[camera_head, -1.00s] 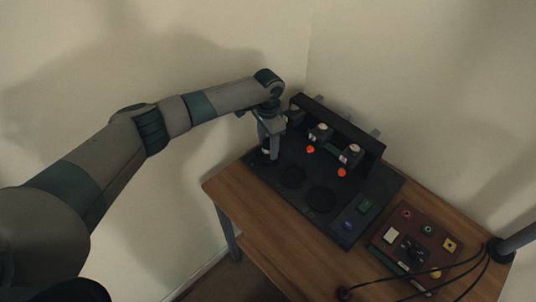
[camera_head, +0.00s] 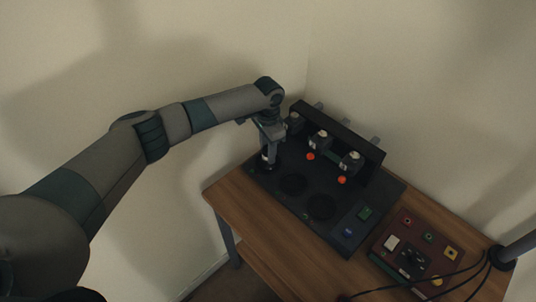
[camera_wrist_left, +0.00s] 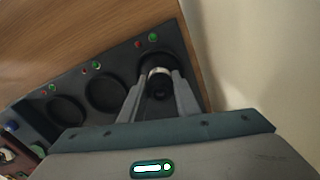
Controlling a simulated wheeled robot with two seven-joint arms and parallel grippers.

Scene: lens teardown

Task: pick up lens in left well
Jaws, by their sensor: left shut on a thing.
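A dark lens (camera_wrist_left: 159,86) with a pale ring around it is between the fingers of my left gripper (camera_wrist_left: 160,96) in the left wrist view. The gripper is shut on it. In the head view, the left gripper (camera_head: 267,157) points down at the left end of the black fixture, over the left well (camera_wrist_left: 148,61). The fingers hide most of the lens and well there; I cannot tell whether the lens is clear of the well. The middle well (camera_head: 292,185) and right well (camera_head: 320,207) look dark and empty. My right gripper is not in view.
The black fixture (camera_head: 284,206) stands on a wooden table (camera_head: 228,197) by the wall. A rack (camera_head: 343,134) with several dark units and orange knobs runs behind the wells. A dark red button panel (camera_head: 391,223) and loose cables (camera_head: 448,268) lie to the right.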

